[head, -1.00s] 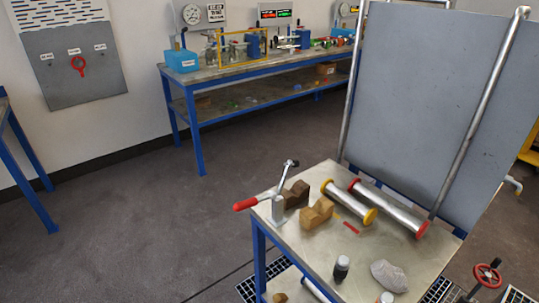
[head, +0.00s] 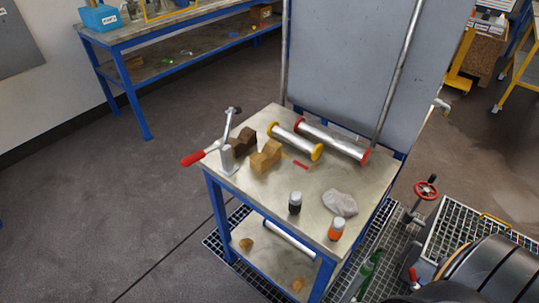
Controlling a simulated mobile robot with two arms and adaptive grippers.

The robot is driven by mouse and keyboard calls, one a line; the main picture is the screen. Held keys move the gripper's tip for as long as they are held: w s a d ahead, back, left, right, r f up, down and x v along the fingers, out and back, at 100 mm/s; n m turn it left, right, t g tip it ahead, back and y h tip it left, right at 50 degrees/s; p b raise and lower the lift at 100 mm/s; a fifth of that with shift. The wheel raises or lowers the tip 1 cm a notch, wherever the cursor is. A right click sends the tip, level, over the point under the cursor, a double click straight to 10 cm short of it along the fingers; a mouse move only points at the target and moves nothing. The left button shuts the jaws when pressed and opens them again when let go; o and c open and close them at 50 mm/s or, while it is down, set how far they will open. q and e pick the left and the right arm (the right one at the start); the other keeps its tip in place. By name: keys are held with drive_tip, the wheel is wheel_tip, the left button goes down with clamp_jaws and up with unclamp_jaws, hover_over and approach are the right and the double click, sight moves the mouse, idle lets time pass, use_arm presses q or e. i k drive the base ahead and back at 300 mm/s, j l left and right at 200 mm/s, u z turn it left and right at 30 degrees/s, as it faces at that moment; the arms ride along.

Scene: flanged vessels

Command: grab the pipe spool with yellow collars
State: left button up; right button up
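The pipe spool with yellow collars (head: 296,139) is a short silver tube with a yellow flange at each end. It lies on its side on the small blue-legged table (head: 228,188). A longer pipe spool with red collars (head: 332,139) lies just behind it, to the right, roughly parallel. Neither of my grippers shows in the head view. A dark rounded shape at the bottom right may be part of my own body.
Wooden V-blocks (head: 265,158), a red-handled clamp (head: 226,143), two small bottles (head: 295,203) and a grey rag (head: 340,202) share the tabletop. A grey upright panel (head: 345,70) stands behind. A red handwheel (head: 426,188) is at right. Open floor lies left.

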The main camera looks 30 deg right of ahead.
sight(314, 150)
drive_tip(key=i+j+z, duration=0.15)
drive_tip(key=z, duration=0.65)
